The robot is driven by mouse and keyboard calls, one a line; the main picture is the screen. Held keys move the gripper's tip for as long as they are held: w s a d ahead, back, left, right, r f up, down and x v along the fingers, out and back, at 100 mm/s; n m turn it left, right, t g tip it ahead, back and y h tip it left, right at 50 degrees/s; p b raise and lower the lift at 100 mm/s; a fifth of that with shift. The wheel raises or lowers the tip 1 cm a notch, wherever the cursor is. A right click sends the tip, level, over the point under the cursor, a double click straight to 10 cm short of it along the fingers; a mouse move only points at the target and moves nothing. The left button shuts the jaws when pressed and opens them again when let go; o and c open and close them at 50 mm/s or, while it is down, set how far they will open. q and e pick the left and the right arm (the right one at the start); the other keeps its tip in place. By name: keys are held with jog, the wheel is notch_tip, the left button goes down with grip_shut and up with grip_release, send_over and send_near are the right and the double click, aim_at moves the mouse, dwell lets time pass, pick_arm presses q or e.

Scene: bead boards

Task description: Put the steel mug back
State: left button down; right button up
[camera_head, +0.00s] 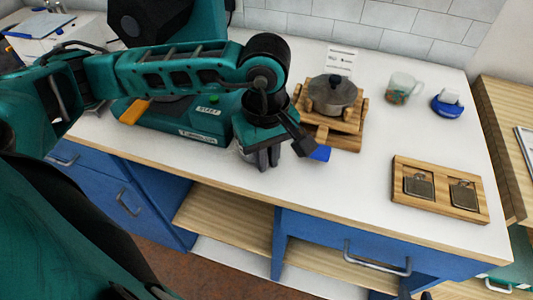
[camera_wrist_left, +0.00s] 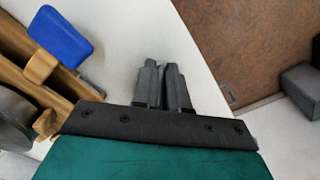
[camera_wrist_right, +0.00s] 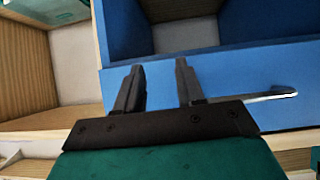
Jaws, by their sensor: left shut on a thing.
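My left gripper (camera_head: 262,160) is over the white counter near its front edge, pointing down. It also shows in the left wrist view (camera_wrist_left: 162,72), its fingers almost together with only a thin gap. A small grey metallic piece (camera_head: 243,153) shows beside the fingers in the head view; it appears to be part of the steel mug, mostly hidden by gripper and arm. The mug cannot be made out in the left wrist view.
A wooden stand (camera_head: 350,127) bears a round grey lidded pot (camera_head: 331,92), just right of my left gripper. A clear mug (camera_head: 402,88), a blue object (camera_head: 447,105) and a wooden tray (camera_head: 440,208) with two metal pieces stand further right. A teal machine (camera_head: 200,122) is at left.

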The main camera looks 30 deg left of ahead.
pick_arm(q)
jog(key=c, duration=1.2)
grip_release()
jog(key=shift+o, duration=0.2)
notch_tip(320, 180, up, 12)
jog(key=shift+r+p, duration=0.15)
jog(key=shift+p, duration=0.2)
